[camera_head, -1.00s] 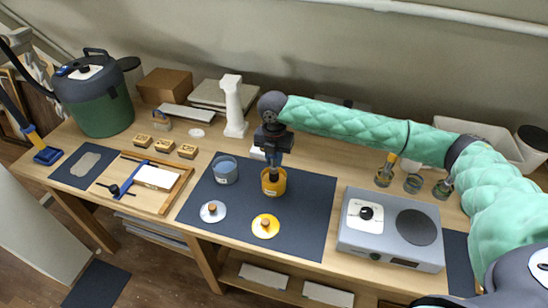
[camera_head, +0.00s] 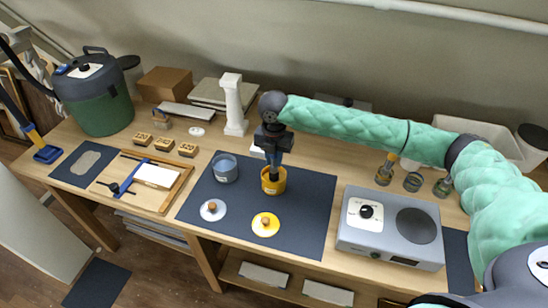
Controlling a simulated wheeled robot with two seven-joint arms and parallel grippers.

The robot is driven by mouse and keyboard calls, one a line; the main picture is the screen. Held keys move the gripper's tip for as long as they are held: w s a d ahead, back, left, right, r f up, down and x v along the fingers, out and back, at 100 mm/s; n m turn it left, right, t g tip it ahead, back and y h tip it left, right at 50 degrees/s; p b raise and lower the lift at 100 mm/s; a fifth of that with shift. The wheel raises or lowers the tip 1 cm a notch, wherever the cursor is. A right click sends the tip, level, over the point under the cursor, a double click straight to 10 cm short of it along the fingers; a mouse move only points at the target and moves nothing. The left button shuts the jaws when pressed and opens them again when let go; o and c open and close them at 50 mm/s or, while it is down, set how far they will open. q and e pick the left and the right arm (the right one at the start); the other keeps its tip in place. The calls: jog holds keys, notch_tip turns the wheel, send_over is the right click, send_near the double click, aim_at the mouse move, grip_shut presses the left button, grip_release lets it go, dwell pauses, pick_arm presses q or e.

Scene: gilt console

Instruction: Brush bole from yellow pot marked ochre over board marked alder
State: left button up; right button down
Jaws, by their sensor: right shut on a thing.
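The yellow pot (camera_head: 273,186) stands uncovered on the dark mat, with a pale label too small to read. My right gripper (camera_head: 273,160) is directly above it, pointing down, shut on a brush that is mostly hidden by the jaws and the pot. The brush's lower end is at or inside the pot's mouth; I cannot tell how deep. A pale board (camera_head: 156,177) lies in a wooden tray (camera_head: 176,195) at the left, beside a blue strip; I cannot read any mark on it. My left gripper is not in view.
A grey-blue pot (camera_head: 225,168), a grey lid (camera_head: 213,210) and a yellow lid (camera_head: 265,224) sit on the dark mat (camera_head: 306,215). A hot plate (camera_head: 390,245) is at right, small jars (camera_head: 412,182) behind it. A white column (camera_head: 233,105) stands behind the mat.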

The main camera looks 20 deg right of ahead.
pick_arm(q)
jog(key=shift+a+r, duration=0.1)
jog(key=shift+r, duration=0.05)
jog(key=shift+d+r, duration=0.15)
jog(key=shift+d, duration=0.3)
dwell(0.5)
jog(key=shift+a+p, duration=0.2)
jog(key=shift+p, duration=0.1)
pick_arm(e)
jog(key=shift+f, duration=0.1)
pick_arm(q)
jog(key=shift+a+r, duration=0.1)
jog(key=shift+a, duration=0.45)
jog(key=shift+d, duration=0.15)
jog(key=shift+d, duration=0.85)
pick_arm(e)
jog(key=shift+s, duration=0.1)
